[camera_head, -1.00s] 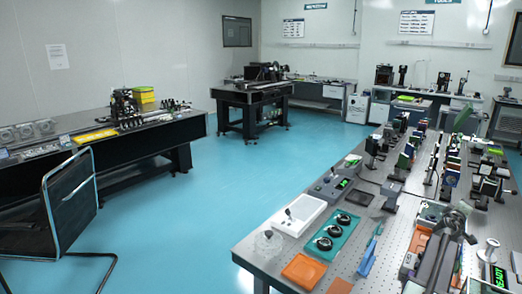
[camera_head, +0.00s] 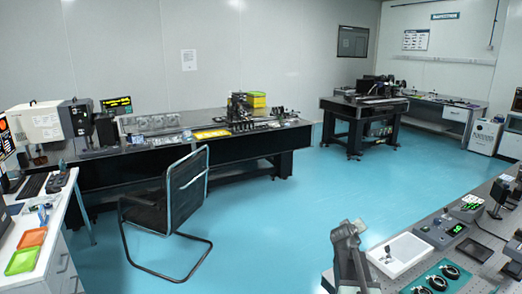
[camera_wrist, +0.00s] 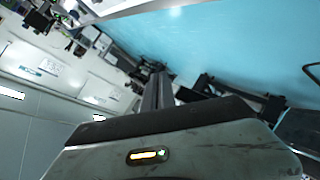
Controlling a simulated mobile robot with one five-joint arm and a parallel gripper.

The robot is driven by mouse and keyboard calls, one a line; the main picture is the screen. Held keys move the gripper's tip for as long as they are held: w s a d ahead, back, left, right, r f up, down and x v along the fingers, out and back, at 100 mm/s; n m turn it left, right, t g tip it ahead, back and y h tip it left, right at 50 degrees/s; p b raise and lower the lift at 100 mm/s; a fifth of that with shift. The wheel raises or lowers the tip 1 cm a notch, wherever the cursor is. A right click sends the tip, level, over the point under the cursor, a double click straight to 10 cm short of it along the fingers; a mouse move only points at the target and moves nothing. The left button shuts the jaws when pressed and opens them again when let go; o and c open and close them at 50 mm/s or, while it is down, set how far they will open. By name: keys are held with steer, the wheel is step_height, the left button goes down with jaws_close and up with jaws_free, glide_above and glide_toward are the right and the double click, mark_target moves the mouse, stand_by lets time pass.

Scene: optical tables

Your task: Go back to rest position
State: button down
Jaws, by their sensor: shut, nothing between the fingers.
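My gripper (camera_wrist: 158,82) is in the middle of the wrist view, its dark fingers closed together with nothing held. The grey wrist housing fills the lower part of that view. In the head view my grey arm (camera_head: 350,255) rises at the lower right, beside the near edge of the optical table (camera_head: 482,240). From this angle I cannot make out the fingertips in the head view. The wrist view is tilted, with wall and equipment on the left and blue floor on the right.
A white tray (camera_head: 398,255) and a teal tray (camera_head: 444,276) with black round parts lie on the table near my arm. A black chair (camera_head: 172,205) stands on the open blue floor (camera_head: 275,225). A white desk (camera_head: 50,235) with orange and green trays is at left.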

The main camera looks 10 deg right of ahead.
steer(key=s+a+f+g+y+p, duration=0.1)
steer(key=s+a+f+g+y, duration=0.2)
steer(key=a, duration=0.7)
steer(key=s+a+f+g+y, duration=0.1)
steer(key=s+a+f, duration=0.4)
steer(key=a, duration=0.6)
steer(key=s+a+f+m+g+y, duration=0.1)
steer(key=s+a+g, duration=0.2)
steer(key=s, duration=0.5)
steer(key=s+a+f+m+g+y, duration=0.1)
steer(key=s+a+f+g+y, duration=0.1)
steer(key=s, duration=0.5)
steer(key=shift+s+a+m+g, duration=0.3)
steer(key=shift+s+a+g, duration=0.15)
steer(key=shift+a, duration=0.5)
steer(key=shift+f, duration=0.1)
